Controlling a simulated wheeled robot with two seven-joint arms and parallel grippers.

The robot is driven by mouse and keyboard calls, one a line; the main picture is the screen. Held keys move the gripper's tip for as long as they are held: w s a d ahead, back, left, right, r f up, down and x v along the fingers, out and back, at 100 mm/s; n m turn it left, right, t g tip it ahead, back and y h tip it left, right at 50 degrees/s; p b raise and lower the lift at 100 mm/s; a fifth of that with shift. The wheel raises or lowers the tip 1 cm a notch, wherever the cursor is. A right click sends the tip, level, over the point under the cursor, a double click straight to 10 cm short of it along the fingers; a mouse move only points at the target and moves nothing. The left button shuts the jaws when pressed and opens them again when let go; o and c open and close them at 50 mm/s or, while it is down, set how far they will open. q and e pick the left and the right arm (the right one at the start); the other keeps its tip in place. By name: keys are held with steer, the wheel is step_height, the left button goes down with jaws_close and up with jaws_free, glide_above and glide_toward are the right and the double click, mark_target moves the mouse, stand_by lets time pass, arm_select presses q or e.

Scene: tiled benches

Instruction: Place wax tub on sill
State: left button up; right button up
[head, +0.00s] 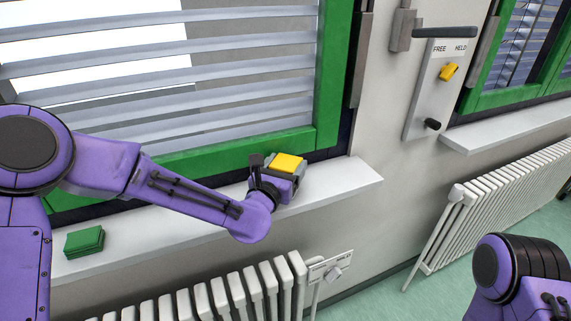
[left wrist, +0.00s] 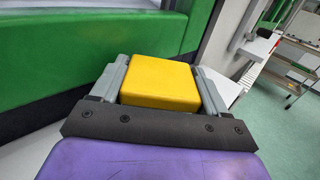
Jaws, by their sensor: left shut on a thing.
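The wax tub (head: 287,162) looks like a small square yellow block with rounded edges. My left gripper (head: 283,172) is shut on it over the right part of the white sill (head: 335,186), close to the green window frame. In the left wrist view the tub (left wrist: 160,84) sits between the two grey fingers of the gripper (left wrist: 158,90), one on each side. The tub's underside is hidden, so I cannot tell whether it touches the sill. My right arm shows at the lower right; its gripper is out of view.
A green block (head: 84,242) lies on the sill's left part. A white radiator (head: 215,297) stands below the sill. Another sill (head: 510,125) and radiator (head: 510,190) are at the right. A wall panel (head: 437,90) marked FREE and HELD hangs between the windows. The sill's right end is bare.

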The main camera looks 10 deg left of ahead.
arm_select(q)
steer(key=shift+s+f, duration=0.1)
steer(key=shift+f, duration=0.05)
steer(key=o, duration=1.2)
steer(key=shift+s, duration=0.1)
steer(key=shift+r, duration=0.2)
steer(key=s+b, duration=0.1)
steer(key=s, duration=0.3)
steer(key=s+a+b, duration=0.1)
steer(key=s, duration=0.2)
steer(key=s+a+b, duration=0.1)
steer(key=s, duration=0.3)
steer(key=shift+s+a+b, duration=0.1)
steer(key=shift+s+b, duration=0.2)
steer(key=shift+s, duration=0.05)
